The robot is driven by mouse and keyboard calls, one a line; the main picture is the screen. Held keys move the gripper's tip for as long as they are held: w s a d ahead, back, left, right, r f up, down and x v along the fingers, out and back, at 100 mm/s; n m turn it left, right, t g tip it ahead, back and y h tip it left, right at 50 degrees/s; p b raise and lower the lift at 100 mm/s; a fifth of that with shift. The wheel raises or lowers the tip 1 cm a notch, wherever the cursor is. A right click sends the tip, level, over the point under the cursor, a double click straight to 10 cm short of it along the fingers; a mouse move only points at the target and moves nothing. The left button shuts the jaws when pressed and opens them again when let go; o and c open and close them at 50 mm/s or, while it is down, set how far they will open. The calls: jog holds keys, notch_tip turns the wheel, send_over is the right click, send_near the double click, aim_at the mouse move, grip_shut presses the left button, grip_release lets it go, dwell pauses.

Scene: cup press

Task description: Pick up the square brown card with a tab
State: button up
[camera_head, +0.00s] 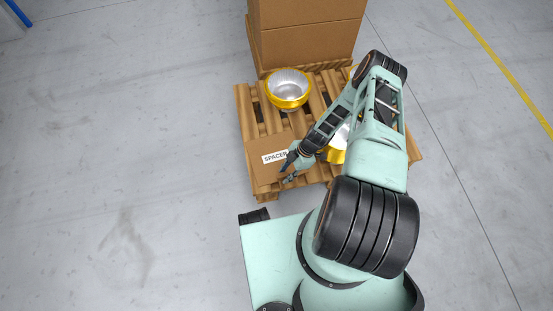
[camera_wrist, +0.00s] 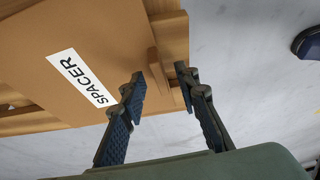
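The square brown card (camera_head: 263,176) lies on the near left part of the wooden pallet and carries a white SPACER label. It also fills the upper left of the wrist view (camera_wrist: 75,35). My gripper (camera_head: 288,177) is at the card's right side. In the wrist view my gripper (camera_wrist: 160,76) is open, with one finger over the card and the other beyond its edge. A narrow brown piece, perhaps the tab, shows between the fingers. Whether a finger touches the card I cannot tell.
The pallet (camera_head: 243,104) also holds a yellow and silver bowl (camera_head: 288,88); other yellow pieces are partly hidden by my arm. Large cardboard boxes (camera_head: 305,42) stand at the back. The grey floor to the left is clear.

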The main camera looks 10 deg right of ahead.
jog(key=shift+a+f, duration=0.15)
jog(key=shift+f, duration=0.3)
grip_shut()
